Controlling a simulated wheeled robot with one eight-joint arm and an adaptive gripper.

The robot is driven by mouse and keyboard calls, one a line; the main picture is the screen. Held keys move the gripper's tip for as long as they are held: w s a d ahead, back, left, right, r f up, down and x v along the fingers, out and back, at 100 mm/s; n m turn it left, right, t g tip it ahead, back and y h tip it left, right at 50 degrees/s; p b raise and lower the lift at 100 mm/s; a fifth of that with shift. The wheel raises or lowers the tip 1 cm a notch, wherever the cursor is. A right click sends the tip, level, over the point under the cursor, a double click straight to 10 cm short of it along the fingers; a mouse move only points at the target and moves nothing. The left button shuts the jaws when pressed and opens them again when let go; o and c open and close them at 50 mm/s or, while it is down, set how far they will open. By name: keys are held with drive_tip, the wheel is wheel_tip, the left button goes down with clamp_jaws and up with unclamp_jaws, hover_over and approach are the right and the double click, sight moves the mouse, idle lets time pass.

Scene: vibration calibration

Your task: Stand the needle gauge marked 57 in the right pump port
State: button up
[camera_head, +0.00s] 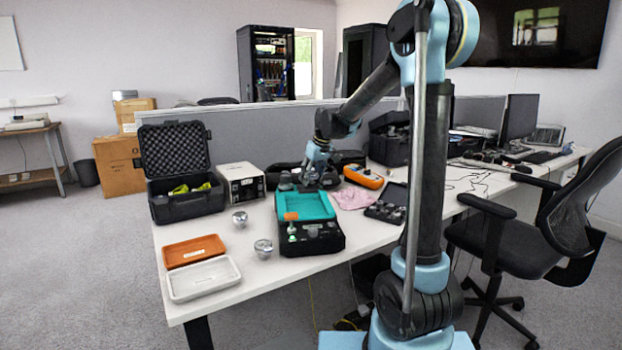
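A black unit (330,244) with a teal tray (318,206) behind its front panel sits on the white table; it may be the pump. Small fittings show on its panel, but I cannot make out the left and right ports. Two round silver gauge-like pieces stand on the table left of it, one farther back (240,218) and one nearer the front (263,247). Their markings are too small to read, so I cannot tell which is 57. My gripper (320,182) points down at the back edge of the teal tray. Its fingers are too small to judge, and no held object is clear.
An orange tray (193,250) and a white tray (204,279) lie at the front left. An open black case (184,201), a white box (241,182) and an orange meter (362,177) stand behind. A pink cloth (352,198) and a black case of small parts (388,207) lie right.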

drive_tip(key=shift+o, duration=1.4)
drive_tip(key=v, duration=1.2)
drive_tip(key=s+d+f+m+h, duration=0.15)
drive_tip(key=s+d+f, duration=0.25)
drive_tip(key=s+d, duration=0.45)
drive_tip(key=s+d+f+m, duration=0.25)
drive_tip(key=s+d, duration=0.25)
drive_tip(key=s, duration=0.6)
drive_tip(key=s+d+f+m, duration=0.2)
drive_tip(key=s+d+f, duration=0.2)
drive_tip(key=s+f, duration=0.4)
drive_tip(key=s+d+f+m+g+h, duration=0.1)
drive_tip(key=s+d+f, duration=0.2)
drive_tip(key=s+f, duration=0.4)
drive_tip(key=s, duration=0.3)
drive_tip(key=shift+d+f+m, duration=0.35)
drive_tip(key=shift+f+m, duration=0.05)
